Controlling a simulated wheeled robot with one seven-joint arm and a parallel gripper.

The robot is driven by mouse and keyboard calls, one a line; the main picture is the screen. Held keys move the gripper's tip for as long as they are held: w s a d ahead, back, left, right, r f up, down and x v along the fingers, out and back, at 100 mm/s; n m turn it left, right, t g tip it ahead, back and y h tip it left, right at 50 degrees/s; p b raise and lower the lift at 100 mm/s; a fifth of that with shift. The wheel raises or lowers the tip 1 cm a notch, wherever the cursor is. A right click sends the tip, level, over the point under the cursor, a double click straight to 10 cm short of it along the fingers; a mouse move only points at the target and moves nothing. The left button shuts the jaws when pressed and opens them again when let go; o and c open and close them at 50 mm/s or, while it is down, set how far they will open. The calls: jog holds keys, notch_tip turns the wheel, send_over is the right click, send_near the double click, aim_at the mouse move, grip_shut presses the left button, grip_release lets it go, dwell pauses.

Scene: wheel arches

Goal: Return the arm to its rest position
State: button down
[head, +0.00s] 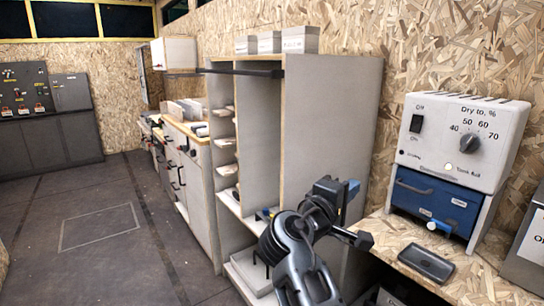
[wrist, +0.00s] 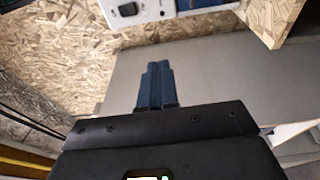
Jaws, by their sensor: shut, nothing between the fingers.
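My gripper shows in the wrist view (wrist: 157,72), with its two blue fingers together and nothing between them. In the head view my dark arm rises from the bottom edge, and its raised end is in front of the tall grey shelf unit (head: 335,120). The end is left of the white drying device (head: 462,140) and apart from it. The exact fingertips are hard to make out in the head view.
The device has a blue drawer (head: 432,200) and stands on a wooden bench (head: 392,232) with a dark tray (head: 426,263). Boxes (head: 300,39) top the shelf unit. A cabinet row (head: 190,165) runs behind it. Floor (head: 100,225) at left is clear.

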jog(key=s+d+f+n+y, duration=0.15)
jog(key=s+f+y, duration=0.25)
jog(key=s+f, duration=0.55)
jog(key=s+d+f+y, duration=0.2)
jog(key=s+f+y, duration=0.3)
jog(key=f, duration=0.8)
jog(key=s+f+m+y, duration=0.1)
jog(key=s+f, duration=0.1)
jog(key=s, duration=0.7)
jog(key=s+f+m+y, duration=0.1)
jog(key=s+f, duration=0.2)
jog(key=s, duration=0.6)
jog(key=s+d+r+m, duration=0.1)
jog(key=s+r+m, duration=0.3)
jog(key=s+r, duration=0.3)
jog(key=s+d+r+m+t+y, duration=0.1)
jog(key=s+r+m, duration=0.4)
jog(key=s, duration=1)
notch_tip(320, 180, up, 2)
jog(key=shift+s+r+p, duration=0.15)
jog(key=shift+r+p, duration=0.1)
jog(key=shift+p, duration=0.2)
